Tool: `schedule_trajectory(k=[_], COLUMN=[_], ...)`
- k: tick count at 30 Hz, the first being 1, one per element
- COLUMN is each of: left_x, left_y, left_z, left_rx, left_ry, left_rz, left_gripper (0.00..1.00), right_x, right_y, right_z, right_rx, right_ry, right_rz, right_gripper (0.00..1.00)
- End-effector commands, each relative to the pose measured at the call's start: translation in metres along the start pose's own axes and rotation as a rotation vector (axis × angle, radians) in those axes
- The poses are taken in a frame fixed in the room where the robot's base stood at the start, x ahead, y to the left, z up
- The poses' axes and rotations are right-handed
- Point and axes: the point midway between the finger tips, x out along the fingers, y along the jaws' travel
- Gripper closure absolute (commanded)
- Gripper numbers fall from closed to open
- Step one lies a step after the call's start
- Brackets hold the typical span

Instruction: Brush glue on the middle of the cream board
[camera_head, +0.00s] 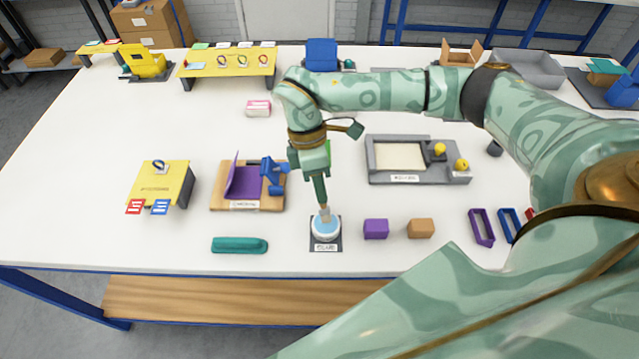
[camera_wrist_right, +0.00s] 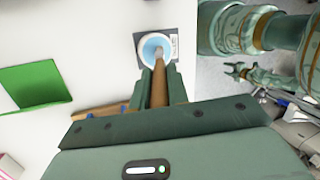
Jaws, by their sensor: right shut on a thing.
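The cream board (camera_head: 399,156) lies flat in a grey tray (camera_head: 375,177) right of the middle of the table. My right gripper (camera_head: 321,190) is shut on the wooden handle of a brush (camera_wrist_right: 159,88). The brush points down into a round white pot of pale blue glue (camera_head: 326,236), which stands on a dark labelled pad near the front edge. The glue pot also shows in the right wrist view (camera_wrist_right: 148,55). The brush tip is in or just over the glue; I cannot tell which. My left gripper (camera_wrist_right: 238,72) shows small in the wrist view, fingers apart and empty.
A purple block (camera_head: 376,229) and an orange-brown block (camera_head: 420,228) stand right of the pot. The grey tray also holds yellow knobs (camera_head: 461,165). A green board (camera_wrist_right: 33,85) lies partly behind my arm. A teal bar (camera_head: 239,245) lies front left.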

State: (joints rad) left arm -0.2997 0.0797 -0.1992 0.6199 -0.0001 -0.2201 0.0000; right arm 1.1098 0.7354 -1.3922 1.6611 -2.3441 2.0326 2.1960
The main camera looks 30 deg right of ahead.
Motion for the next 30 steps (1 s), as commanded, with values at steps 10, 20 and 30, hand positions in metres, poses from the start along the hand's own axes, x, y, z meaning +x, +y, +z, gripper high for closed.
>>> schedule_trajectory(k=[10,20,30], left_x=[0.0019,0.0035,0.0028], left_y=[0.0001,0.0003,0.0002], left_z=[0.0002,0.0005,0.0004], left_rx=[0.001,0.002,0.002], left_ry=[0.000,-0.001,0.000], left_rz=[0.000,0.001,0.000], left_gripper=[0.52,0.52,0.52], right_x=[0.0044,0.0082,0.0077], right_y=[0.0014,0.0027,0.0025], right_z=[-0.0006,-0.0011,-0.0011], right_rx=[0.000,0.000,0.000], right_ry=[0.000,0.000,0.000], right_rz=[0.000,0.000,0.000], right_gripper=[1.00,1.00,1.00])
